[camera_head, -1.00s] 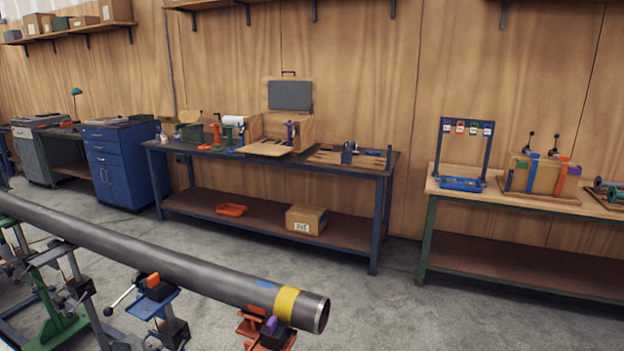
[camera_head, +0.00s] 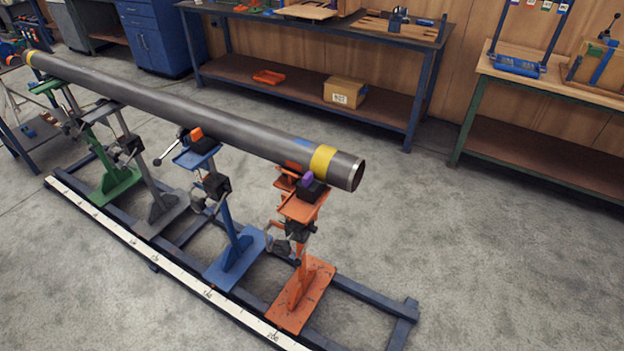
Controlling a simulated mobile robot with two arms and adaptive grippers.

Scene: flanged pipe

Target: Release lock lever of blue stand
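The blue stand (camera_head: 232,240) is upright on the floor rail frame, between a grey stand (camera_head: 158,205) and an orange stand (camera_head: 303,290). Its blue top plate (camera_head: 196,153) is just in front of the long grey pipe (camera_head: 220,118). A lever with a dark knob (camera_head: 158,162) sticks out to the left of the blue top plate, beside an orange block (camera_head: 196,133). A black clamp block (camera_head: 216,186) sits lower on its post. I cannot tell which part is the lock lever. Neither of my grippers shows in the head view.
A green stand (camera_head: 115,180) is at the far left. A white ruler strip (camera_head: 150,252) runs along the front of the dark rail frame (camera_head: 370,318). A workbench (camera_head: 310,80) and a green-legged table (camera_head: 540,160) stand behind. The grey floor at right is clear.

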